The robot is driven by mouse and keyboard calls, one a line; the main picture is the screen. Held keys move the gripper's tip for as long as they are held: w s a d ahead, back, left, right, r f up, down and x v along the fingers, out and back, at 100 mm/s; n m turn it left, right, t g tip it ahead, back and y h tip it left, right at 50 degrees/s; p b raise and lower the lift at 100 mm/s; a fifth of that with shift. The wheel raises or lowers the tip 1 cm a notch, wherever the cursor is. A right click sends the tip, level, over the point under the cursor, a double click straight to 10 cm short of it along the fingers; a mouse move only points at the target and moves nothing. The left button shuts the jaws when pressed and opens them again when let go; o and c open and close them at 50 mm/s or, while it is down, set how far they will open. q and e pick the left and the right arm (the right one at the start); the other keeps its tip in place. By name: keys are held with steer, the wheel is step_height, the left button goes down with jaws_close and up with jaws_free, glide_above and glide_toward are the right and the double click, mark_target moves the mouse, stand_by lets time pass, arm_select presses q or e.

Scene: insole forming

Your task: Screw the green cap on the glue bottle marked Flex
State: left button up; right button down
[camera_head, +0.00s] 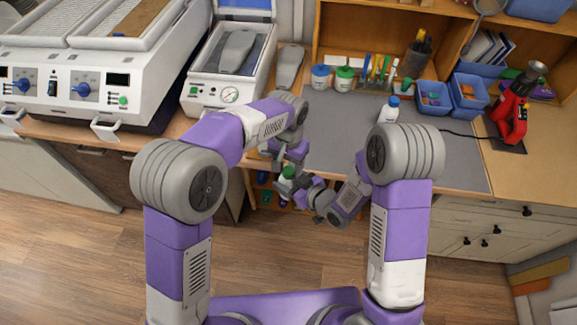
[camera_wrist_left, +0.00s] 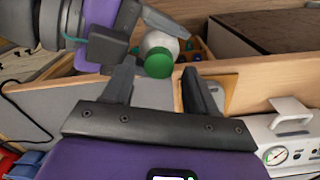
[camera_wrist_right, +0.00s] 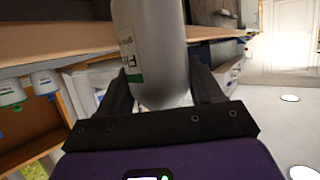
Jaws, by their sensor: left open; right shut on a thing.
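My right gripper (camera_head: 305,186) is shut on the white glue bottle (camera_wrist_right: 160,50) in front of the table's edge; green-edged label lettering, partly cut off, reads like "Flex" in the right wrist view. The green cap (camera_wrist_left: 158,63) sits at the bottle's mouth; I cannot tell how tight it is. It also shows in the head view (camera_head: 288,171). My left gripper (camera_head: 284,156) is open just above the cap. In the left wrist view, the cap appears between its fingertips (camera_wrist_left: 158,70); I cannot tell whether they touch it.
A blue-capped bottle (camera_head: 389,111) stands on the grey mat (camera_head: 340,135). Jars with blue (camera_head: 320,77) and green (camera_head: 344,79) lids stand at the back. A red tool (camera_head: 513,112) and blue bins (camera_head: 468,95) are at the right. A white press (camera_head: 230,85) is at the left.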

arm_select(q)
steer(key=shift+d+r, duration=0.1)
steer(key=shift+r, duration=1.35)
steer(key=shift+c, duration=1.3)
steer(key=shift+s+d+r+m, duration=0.1)
steer(key=shift+s+r+m, duration=0.15)
steer(key=shift+r, duration=0.25)
steer(key=shift+w+r+m, duration=0.2)
steer(key=shift+r+m, duration=0.05)
steer(key=shift+r, duration=1)
steer(key=shift+f, duration=4.05)
